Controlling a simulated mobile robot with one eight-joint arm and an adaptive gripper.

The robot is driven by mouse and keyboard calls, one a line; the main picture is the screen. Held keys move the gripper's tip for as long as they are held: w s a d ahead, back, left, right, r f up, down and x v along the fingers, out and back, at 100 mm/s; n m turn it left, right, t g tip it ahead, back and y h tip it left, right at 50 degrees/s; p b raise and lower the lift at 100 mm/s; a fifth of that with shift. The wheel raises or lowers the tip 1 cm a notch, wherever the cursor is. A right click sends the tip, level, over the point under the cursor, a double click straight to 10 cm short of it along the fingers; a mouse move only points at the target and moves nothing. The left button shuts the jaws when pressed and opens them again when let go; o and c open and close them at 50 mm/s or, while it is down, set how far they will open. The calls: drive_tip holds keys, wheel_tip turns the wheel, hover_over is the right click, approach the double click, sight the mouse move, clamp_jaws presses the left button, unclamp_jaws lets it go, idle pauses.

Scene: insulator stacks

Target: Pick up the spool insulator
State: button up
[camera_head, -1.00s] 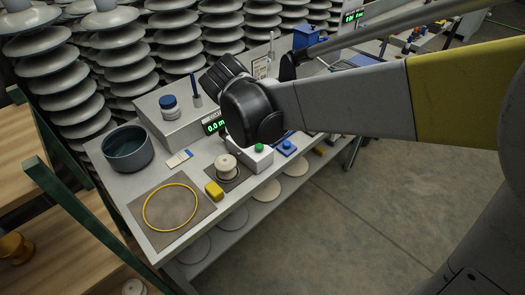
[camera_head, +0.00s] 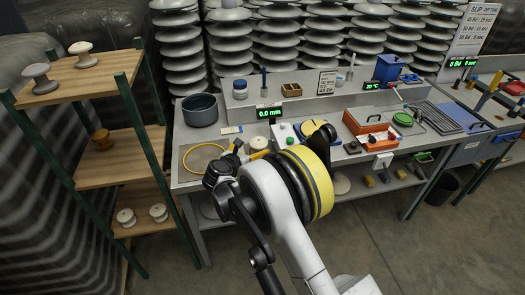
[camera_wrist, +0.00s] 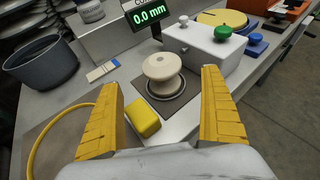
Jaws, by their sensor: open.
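A cream spool insulator (camera_wrist: 162,72) stands upright on a round ring on a dark mat (camera_wrist: 178,112) on the bench, in the wrist view. My gripper (camera_wrist: 161,78) has its two yellow fingers wide apart, with nothing between them in grip. The spool shows between the fingertips in the picture, apart from both and seemingly beyond them. In the head view my gripper (camera_head: 250,149) is low over the bench front, and my arm hides much of that area.
A yellow block (camera_wrist: 143,118) lies close before the spool, near the left finger. A white box with a green knob (camera_wrist: 222,34) stands at right behind it. A dark pot (camera_wrist: 40,65) and a yellow ring (camera_head: 205,158) are at left. A display (camera_head: 269,113) stands behind.

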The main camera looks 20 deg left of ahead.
sight(259, 143)
drive_tip(key=x, duration=0.3)
drive_tip(key=shift+w+f+b, duration=0.2)
drive_tip(key=shift+w+b, duration=0.15)
drive_tip(key=shift+b, duration=0.05)
drive_tip(key=b+x, duration=0.1)
drive_tip(key=x, duration=0.1)
drive_tip(key=b+x, duration=0.1)
drive_tip(key=x, duration=0.2)
drive_tip(key=shift+d, duration=0.25)
drive_tip(key=shift+r, duration=0.15)
drive_tip(key=c, duration=1.5)
